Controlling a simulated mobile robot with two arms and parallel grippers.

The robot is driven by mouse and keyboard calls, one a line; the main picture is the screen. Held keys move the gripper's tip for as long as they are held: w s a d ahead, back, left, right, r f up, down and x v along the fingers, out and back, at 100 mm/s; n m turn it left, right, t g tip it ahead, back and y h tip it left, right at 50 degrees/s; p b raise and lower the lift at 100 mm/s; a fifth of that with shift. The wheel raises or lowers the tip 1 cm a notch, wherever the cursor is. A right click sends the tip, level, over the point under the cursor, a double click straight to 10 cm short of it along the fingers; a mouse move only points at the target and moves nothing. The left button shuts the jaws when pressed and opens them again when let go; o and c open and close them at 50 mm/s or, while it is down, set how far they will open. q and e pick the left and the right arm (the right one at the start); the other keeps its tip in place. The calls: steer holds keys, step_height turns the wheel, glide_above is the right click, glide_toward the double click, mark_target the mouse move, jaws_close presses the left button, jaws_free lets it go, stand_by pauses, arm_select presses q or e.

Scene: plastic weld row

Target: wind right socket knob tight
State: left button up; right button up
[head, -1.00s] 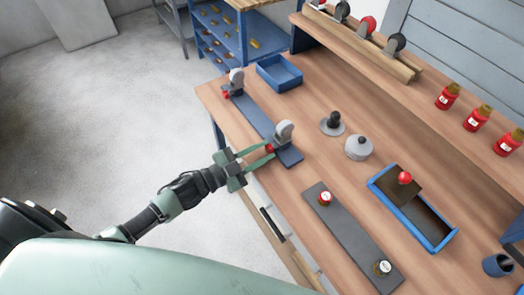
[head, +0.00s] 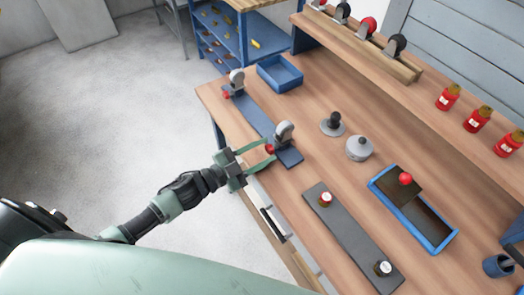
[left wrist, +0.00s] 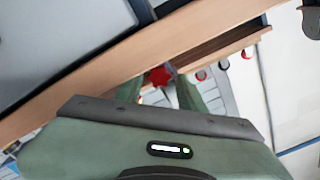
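A dark blue rail (head: 258,119) lies along the table's left edge with two grey upright holders. The right holder (head: 284,132) has a red knob (head: 269,148) at its base, facing my arm. The left holder (head: 236,78) has a similar red knob (head: 225,94). My left gripper (head: 269,151) is open, its two green fingertips close to the right knob, one on each side. In the left wrist view the red knob (left wrist: 160,75) shows between the fingertips; I cannot tell whether they touch it. My right gripper is not in view.
A grey plate (head: 350,234) with two small capped parts lies at the front. A blue open box (head: 430,235) with a red-knobbed lid, a grey round pot (head: 359,149) and a black-knobbed disc (head: 332,124) stand nearby. A blue tray (head: 279,74) sits farther back.

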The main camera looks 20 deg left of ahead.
arm_select(q)
steer(key=shift+s+f, duration=0.1)
steer(key=shift+f, duration=0.15)
